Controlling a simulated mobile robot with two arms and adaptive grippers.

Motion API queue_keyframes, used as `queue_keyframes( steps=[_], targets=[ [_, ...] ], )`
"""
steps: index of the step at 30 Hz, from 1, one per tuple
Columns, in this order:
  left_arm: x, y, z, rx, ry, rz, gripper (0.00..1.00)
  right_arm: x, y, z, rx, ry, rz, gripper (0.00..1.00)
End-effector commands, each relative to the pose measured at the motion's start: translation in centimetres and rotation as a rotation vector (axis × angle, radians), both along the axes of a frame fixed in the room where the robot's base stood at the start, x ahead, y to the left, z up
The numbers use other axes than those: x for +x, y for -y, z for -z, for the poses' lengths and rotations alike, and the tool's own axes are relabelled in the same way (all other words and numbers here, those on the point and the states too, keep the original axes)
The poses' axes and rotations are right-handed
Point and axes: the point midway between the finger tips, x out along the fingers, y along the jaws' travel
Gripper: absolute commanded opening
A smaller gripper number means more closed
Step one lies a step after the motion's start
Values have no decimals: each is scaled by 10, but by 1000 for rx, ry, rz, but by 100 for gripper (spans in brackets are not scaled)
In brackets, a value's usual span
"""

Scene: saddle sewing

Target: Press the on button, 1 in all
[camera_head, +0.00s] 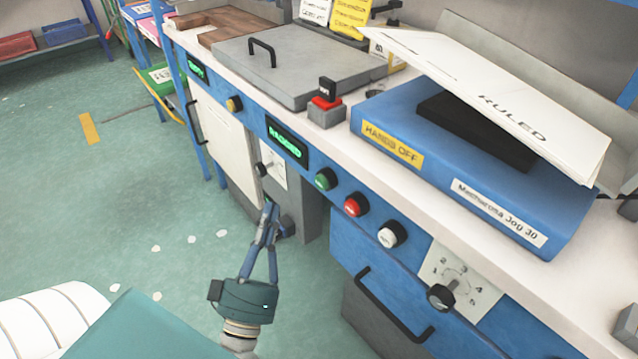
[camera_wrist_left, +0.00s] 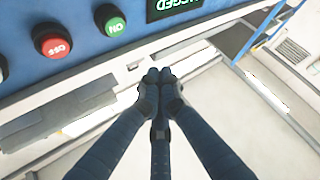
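The green on button (camera_head: 325,179) is on the blue front panel of the bench, with a red off button (camera_head: 356,204) to its right. In the left wrist view the green button (camera_wrist_left: 110,20) reads "ON" and the red one (camera_wrist_left: 52,42) reads "OFF". My left gripper (camera_head: 269,208) is in front of the bench, below and left of the green button in the head view. Its fingertips (camera_wrist_left: 158,76) meet with nothing between them, apart from the button. My right gripper is not in view.
A white knob (camera_head: 391,234) and a rotary dial (camera_head: 441,297) sit further right on the panel. A lit green display (camera_head: 287,143) is left of the button. A black drawer handle (camera_head: 393,310) sticks out below. The floor at left is mostly clear.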

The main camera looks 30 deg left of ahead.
Motion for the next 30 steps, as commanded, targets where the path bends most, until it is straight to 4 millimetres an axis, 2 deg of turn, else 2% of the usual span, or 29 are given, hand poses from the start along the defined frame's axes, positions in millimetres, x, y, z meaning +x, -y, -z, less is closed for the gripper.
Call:
queue_keyframes(
  steps=[12,16,22,30],
  targets=[
    [51,21,1,-3,2,0,0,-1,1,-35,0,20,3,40],
    [64,27,0,-1,1,0,0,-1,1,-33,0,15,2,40],
    [75,31,0,-1,-1,1,0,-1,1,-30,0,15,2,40],
    [77,32,0,0,-1,1,0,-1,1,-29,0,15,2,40]
  ],
)
